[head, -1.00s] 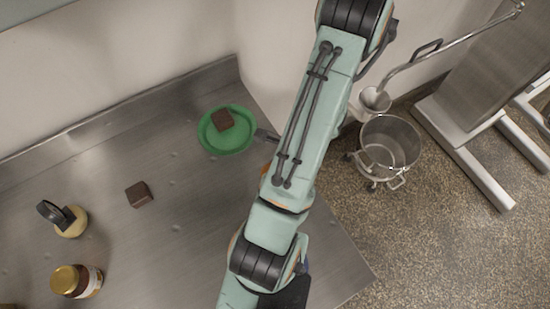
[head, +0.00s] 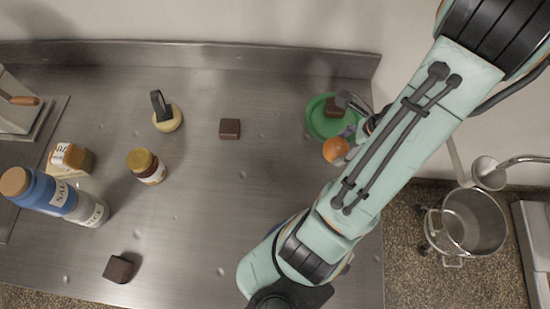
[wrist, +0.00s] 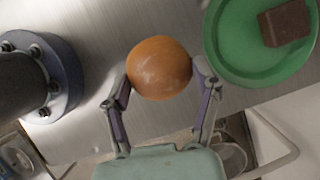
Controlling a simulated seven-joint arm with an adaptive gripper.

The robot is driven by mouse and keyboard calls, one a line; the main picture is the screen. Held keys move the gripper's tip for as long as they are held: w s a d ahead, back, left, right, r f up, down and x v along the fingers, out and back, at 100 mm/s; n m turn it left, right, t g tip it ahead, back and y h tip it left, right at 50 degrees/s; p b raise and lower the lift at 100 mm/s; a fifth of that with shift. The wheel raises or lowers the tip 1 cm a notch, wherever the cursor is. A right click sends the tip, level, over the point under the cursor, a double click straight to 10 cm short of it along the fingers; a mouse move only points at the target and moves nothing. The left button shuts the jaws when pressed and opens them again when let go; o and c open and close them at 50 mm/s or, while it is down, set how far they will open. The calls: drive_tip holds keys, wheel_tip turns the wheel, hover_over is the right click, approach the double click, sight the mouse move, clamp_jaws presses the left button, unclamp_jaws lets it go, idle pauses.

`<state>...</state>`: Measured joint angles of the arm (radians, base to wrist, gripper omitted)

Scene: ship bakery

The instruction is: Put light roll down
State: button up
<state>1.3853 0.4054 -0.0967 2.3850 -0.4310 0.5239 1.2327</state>
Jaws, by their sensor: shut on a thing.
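The light roll (wrist: 159,68) is round and orange-brown. My gripper (wrist: 160,84) is shut on it, with one finger on each side, in the wrist view. In the head view the roll (head: 336,150) shows beside my arm, at the front edge of the green plate (head: 322,122). The roll looks above the steel table; its exact height I cannot tell. The plate also shows at the upper right of the wrist view (wrist: 226,62), with a dark brown block (wrist: 285,23) on it. My arm hides most of the gripper in the head view.
Two more dark brown blocks (head: 230,129) (head: 119,268) lie on the steel table (head: 200,220). The middle of the table is clear.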

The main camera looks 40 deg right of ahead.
drive_tip(key=w+a+n+g+y, duration=0.1)
drive_tip(key=w+a+n, duration=0.3)
drive_tip(key=w, duration=0.4)
drive_tip(key=n+g, duration=0.5)
drive_tip(key=n, duration=0.7)
hover_over(206, 181)
drive_tip(key=d, duration=0.1)
drive_tip(key=f, duration=0.3)
drive_tip(key=shift+w, duration=0.3)
drive_tip(key=shift+f, duration=3.15)
drive_tip(key=shift+f, duration=0.15)
drive_tip(key=o, duration=1.2)
